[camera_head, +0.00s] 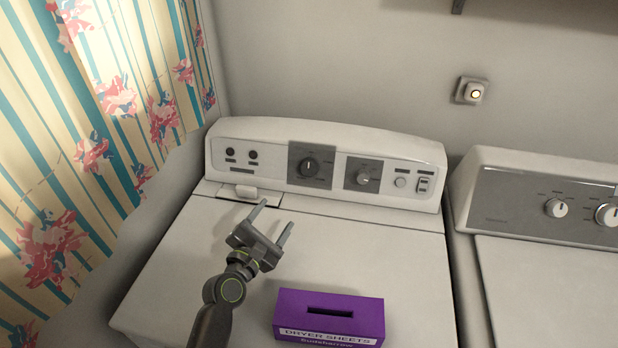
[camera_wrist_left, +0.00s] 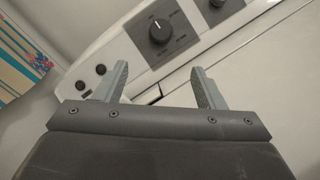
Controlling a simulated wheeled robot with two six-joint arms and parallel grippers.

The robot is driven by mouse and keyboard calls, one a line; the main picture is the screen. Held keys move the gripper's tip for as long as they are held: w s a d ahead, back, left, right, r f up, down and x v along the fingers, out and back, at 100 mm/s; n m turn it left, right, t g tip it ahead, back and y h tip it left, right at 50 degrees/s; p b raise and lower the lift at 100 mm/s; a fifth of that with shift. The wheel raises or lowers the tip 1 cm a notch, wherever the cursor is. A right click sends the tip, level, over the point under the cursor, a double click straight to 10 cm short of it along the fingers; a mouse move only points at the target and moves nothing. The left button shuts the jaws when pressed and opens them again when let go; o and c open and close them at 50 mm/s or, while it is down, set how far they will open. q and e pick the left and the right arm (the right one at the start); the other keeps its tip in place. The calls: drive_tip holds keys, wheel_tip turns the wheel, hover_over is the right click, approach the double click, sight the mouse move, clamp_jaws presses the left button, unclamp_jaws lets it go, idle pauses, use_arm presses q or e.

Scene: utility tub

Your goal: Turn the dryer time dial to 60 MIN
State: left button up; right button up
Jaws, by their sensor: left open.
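The dryer (camera_head: 330,240) is white with a raised control panel (camera_head: 270,140) at its back. The large black dial (camera_head: 309,166) sits on a dark grey square left of the panel's middle, with small markings around it too small to read. The dial also shows in the left wrist view (camera_wrist_left: 160,31), beyond the fingers, with a pale pointer line near its top. A second, smaller dial (camera_head: 363,176) is to its right. My left gripper (camera_head: 274,220) is open and empty above the dryer top, in front of the panel and apart from the dial. My right gripper is not in view.
A purple dryer sheets box (camera_head: 329,316) stands on the dryer top, right of my left arm. A second white machine (camera_head: 545,260) with knobs is at the right. A striped floral curtain (camera_head: 90,150) hangs at the left.

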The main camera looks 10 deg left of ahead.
sight(307, 172)
use_arm(q)
drive_tip(key=shift+w+d+f, duration=0.1)
drive_tip(key=shift+w+f, duration=0.25)
drive_tip(key=shift+w+d+r, duration=0.15)
drive_tip(key=shift+w, duration=0.5)
drive_tip(key=b+x, duration=0.2)
drive_tip(key=x, duration=1.3)
drive_tip(key=shift+w, duration=0.3)
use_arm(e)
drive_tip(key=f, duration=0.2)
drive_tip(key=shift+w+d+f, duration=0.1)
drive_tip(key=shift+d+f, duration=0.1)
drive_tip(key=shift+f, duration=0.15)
use_arm(q)
drive_tip(key=c, duration=1)
drive_tip(key=shift+o, duration=0.2)
